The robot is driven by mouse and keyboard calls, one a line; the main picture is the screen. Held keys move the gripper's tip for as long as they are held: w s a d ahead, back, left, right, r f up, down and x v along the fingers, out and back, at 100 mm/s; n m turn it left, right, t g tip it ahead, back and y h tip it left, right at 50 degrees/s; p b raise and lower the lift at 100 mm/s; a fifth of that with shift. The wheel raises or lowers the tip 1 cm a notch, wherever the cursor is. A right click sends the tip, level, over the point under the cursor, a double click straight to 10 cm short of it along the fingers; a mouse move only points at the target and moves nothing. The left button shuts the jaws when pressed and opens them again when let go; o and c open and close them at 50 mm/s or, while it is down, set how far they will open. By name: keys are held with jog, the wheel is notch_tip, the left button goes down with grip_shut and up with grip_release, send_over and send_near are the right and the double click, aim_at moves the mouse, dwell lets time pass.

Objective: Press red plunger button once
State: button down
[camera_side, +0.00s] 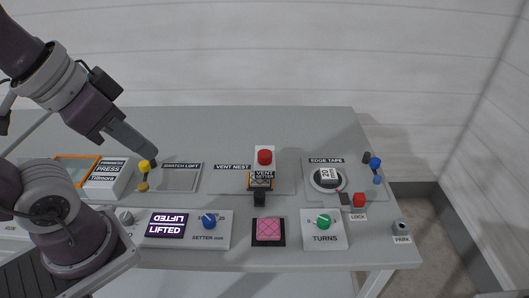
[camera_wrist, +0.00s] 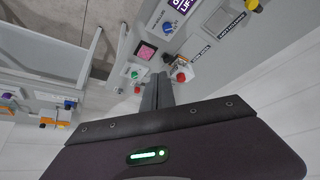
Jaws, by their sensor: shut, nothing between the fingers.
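The red plunger button (camera_side: 265,157) is a round red cap on a white block above the "VENT SETTER" label, at mid table in the side view. It also shows in the wrist view (camera_wrist: 181,77), just right of the finger tips as pictured. My gripper (camera_side: 150,152) is shut and empty. It hangs at the left of the side view, near the yellow knob and well left of the red button. In the wrist view its dark fingers (camera_wrist: 162,82) are together.
A smaller red part (camera_side: 359,199) sits by the "LOCK" label. A blue knob (camera_side: 209,221), a green knob (camera_side: 323,221), a pink quilted pad (camera_side: 268,229) and a yellow knob (camera_side: 144,164) stand on the grey table (camera_side: 310,120). The table's back strip is clear.

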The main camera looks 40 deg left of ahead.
jog(key=n+t, duration=0.4)
jog(key=n, duration=0.4)
send_over(262, 155)
notch_tip(262, 155, down, 11)
jog(key=shift+h, duration=0.3)
jog(key=shift+w+f, duration=0.1)
jog(key=shift+f, duration=0.05)
jog(key=shift+f, duration=4.35)
jog(key=shift+f, duration=0.4)
